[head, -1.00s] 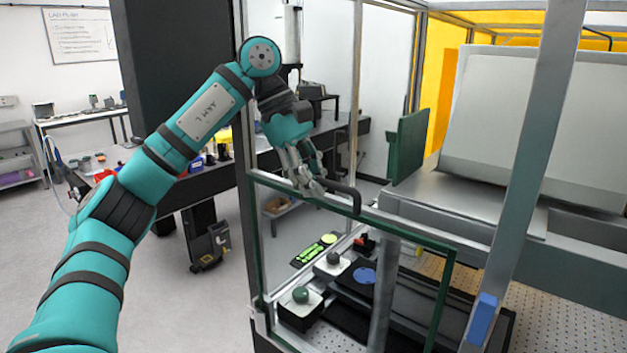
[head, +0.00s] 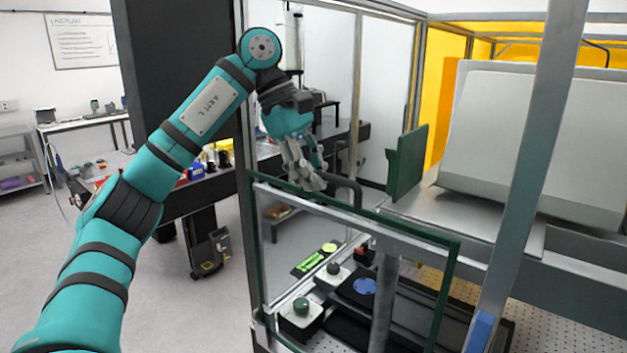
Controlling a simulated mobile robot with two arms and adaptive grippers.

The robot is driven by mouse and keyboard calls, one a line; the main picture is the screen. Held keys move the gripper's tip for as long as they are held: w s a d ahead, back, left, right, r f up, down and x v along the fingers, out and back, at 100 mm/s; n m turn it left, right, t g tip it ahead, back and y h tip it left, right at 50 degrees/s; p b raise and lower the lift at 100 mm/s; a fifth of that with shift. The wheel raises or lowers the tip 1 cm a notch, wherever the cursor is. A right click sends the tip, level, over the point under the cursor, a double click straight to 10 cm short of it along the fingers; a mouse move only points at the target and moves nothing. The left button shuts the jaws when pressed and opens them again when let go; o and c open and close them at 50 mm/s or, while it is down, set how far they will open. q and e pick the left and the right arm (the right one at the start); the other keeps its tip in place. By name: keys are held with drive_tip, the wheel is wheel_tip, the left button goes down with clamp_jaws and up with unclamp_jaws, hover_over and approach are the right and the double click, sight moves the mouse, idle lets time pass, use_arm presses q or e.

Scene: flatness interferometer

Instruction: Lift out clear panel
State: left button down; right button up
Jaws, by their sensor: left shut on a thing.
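The clear panel (head: 405,262) is a see-through sheet with dark green edges, upright at the front of the metal-framed enclosure. A dark bent handle (head: 347,188) stands at its top edge. My left gripper (head: 312,184) is at the panel's top edge, shut on the handle, with its fingers covering part of it. The panel's lower edge is cut off by the picture or hard to make out. My right gripper is not in view.
Metal posts (head: 528,170) frame the enclosure close to the panel. A green plate (head: 407,163) stands behind it. Inside are a perforated base (head: 535,340) and small blocks with round tops (head: 301,306). A dark bench (head: 190,200) stands behind my left arm.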

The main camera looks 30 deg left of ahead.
use_arm(q)
drive_tip(key=shift+d+r, duration=0.1)
drive_tip(key=shift+r, duration=4.5)
drive_tip(key=shift+s, duration=0.1)
drive_tip(key=s+a+r, duration=0.1)
drive_tip(key=s+r, duration=0.1)
drive_tip(key=s, duration=1)
drive_tip(key=shift+d+r, duration=0.1)
